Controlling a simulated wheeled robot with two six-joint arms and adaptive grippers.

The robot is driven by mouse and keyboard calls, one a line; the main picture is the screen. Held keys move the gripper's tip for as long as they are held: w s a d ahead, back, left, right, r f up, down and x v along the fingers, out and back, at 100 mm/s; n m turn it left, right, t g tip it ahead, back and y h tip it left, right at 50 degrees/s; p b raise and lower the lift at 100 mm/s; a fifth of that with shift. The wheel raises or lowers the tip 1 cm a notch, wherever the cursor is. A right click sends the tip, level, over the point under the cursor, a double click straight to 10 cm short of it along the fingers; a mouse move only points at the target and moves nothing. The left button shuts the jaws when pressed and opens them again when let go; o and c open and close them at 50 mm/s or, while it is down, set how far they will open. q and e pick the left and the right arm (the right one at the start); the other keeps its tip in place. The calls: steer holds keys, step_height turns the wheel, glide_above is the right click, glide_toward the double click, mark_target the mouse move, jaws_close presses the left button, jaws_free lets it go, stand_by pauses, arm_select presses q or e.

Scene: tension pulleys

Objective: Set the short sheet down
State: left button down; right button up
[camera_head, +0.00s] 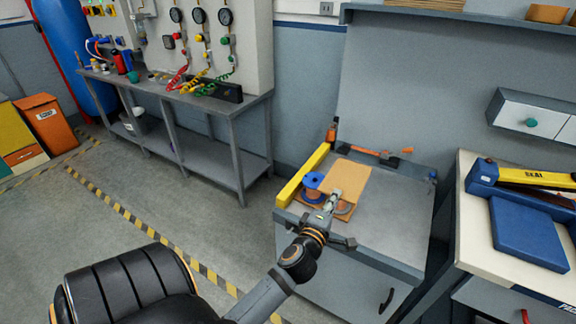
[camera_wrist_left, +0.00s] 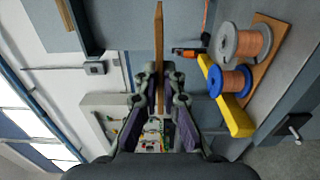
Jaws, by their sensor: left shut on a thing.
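My left gripper (camera_head: 331,202) is shut on the short sheet (camera_head: 349,179), a flat orange-brown board. The sheet shows above the grey cabinet top (camera_head: 395,215); I cannot tell whether it touches anything below. In the left wrist view the sheet (camera_wrist_left: 158,50) is edge-on, gripped between the fingers (camera_wrist_left: 160,90). A blue spool (camera_head: 313,180) stands left of the sheet. A grey spool (camera_wrist_left: 240,42) with copper-coloured winding stands near the blue one; in the head view it is mostly hidden by the sheet and gripper. My right gripper is not in view.
A yellow bar (camera_head: 302,176) runs along the cabinet's left edge, with an orange-handled tool (camera_head: 372,152) at the back. The cabinet top's right part is clear. A white bench with a blue pad (camera_head: 528,232) stands right. A grey workbench (camera_head: 190,100) stands back left.

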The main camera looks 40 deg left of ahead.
arm_select(q)
steer(key=w+a+f+b, duration=0.1)
steer(key=a, duration=0.1)
steer(key=w+a+f+b, duration=0.1)
steer(key=w+a, duration=0.1)
steer(key=w+a+f+b, duration=0.1)
steer(key=a, duration=0.1)
steer(key=shift+w+a+f, duration=0.15)
steer(key=shift+w+f, duration=0.15)
steer(key=shift+f, duration=0.05)
steer(key=w+a+f+b, duration=0.3)
steer(key=f+b, duration=0.4)
steer(key=f, duration=0.3)
steer(key=shift+w+a+f, duration=0.15)
steer(key=shift+w+a, duration=0.05)
steer(key=shift+a, duration=0.7)
steer(key=c, duration=1.5)
jaws_free()
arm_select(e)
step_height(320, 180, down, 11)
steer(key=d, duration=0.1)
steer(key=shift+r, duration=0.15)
